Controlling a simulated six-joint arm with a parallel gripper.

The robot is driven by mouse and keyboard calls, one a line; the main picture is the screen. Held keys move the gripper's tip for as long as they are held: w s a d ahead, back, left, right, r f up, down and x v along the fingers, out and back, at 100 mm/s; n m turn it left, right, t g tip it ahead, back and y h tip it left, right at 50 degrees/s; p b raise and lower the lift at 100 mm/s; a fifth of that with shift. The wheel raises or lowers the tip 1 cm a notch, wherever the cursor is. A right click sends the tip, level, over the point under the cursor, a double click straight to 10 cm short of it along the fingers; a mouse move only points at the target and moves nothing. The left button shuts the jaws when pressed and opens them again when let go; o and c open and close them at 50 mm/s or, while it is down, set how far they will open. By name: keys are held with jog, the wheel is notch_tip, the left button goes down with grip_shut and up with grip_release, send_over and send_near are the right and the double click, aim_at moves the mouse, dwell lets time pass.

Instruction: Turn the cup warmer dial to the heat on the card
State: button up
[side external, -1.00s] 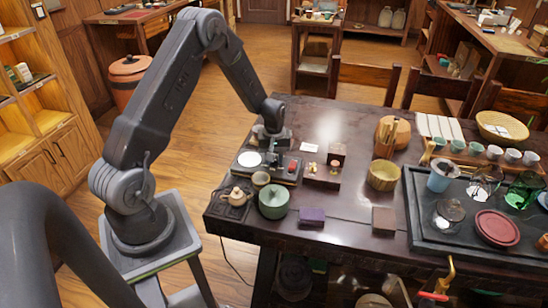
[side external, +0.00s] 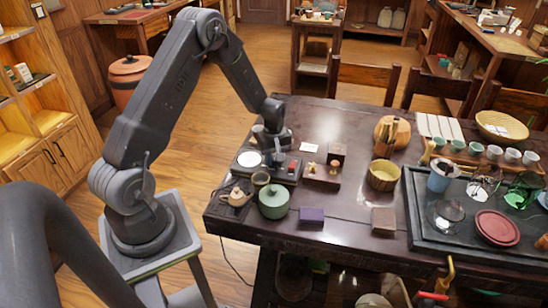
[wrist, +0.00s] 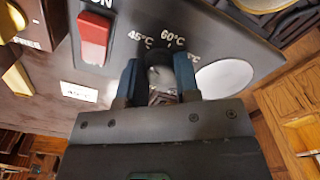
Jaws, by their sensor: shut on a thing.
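The cup warmer (side external: 285,175) is a dark panel unit near the left end of the dark table. The wrist view shows its face (wrist: 125,12), with 45°C and 60°C printed around the dial and a third mark partly hidden. The grey dial (wrist: 160,77) sits between the fingers of my gripper (wrist: 159,78), which is shut on it. In the side view my gripper (side external: 273,152) points down onto the warmer, and the dial is hidden. The dial's pointer cannot be made out.
A red ON switch (wrist: 94,38) and a white round plate (wrist: 224,79) flank the dial. A green lidded pot (side external: 273,203), a small teapot (side external: 237,196) and a purple box (side external: 311,216) stand close in front.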

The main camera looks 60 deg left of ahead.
jog(key=o, duration=0.9)
jog(key=shift+r, duration=0.1)
notch_tip(320, 180, up, 14)
jog(key=shift+f, duration=0.15)
